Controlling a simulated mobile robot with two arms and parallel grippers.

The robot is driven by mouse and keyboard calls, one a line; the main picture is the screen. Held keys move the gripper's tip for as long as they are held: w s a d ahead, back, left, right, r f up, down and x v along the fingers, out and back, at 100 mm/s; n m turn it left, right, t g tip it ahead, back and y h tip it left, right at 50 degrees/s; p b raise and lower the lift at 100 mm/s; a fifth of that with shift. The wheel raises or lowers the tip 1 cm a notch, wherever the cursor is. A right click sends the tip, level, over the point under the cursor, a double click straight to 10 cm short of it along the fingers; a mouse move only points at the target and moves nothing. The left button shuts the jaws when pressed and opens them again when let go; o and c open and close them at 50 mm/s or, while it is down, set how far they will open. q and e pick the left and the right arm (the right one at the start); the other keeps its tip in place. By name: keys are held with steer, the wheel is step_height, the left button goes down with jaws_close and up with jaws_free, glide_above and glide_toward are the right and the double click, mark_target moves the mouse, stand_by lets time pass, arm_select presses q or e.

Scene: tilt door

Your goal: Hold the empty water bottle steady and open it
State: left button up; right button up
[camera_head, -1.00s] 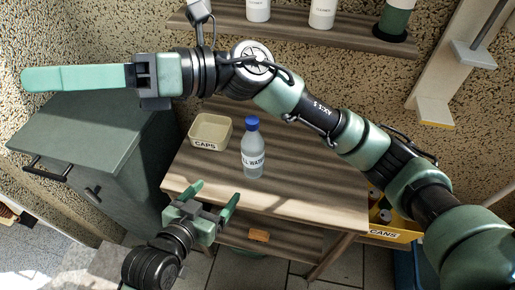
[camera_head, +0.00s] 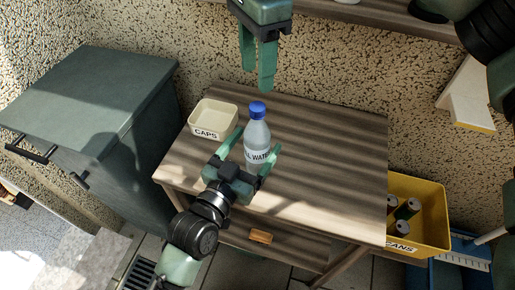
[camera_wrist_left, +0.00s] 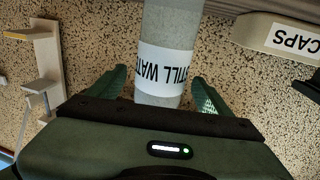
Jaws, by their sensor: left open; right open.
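The water bottle (camera_head: 258,136), clear with a blue cap (camera_head: 257,110) and a white label, stands upright on the wooden table. My left gripper (camera_head: 254,157) is open, its fingers on either side of the bottle's lower part. In the left wrist view the bottle (camera_wrist_left: 168,60) stands between the spread fingers (camera_wrist_left: 160,98), with gaps to both; the cap is out of that view. My right gripper (camera_head: 257,80) points down above the cap, open with its fingers close together and empty. Whether its tips are directly over the cap in depth is hard to tell.
A cream box labelled CAPS (camera_head: 208,132) stands left of the bottle; it also shows in the left wrist view (camera_wrist_left: 270,35). A yellow bin with cans (camera_head: 428,225) is at the right. A green-grey cabinet (camera_head: 90,90) stands left. The table's right side (camera_head: 340,165) is clear.

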arm_select(q)
steer(key=x, duration=0.4)
jaws_close()
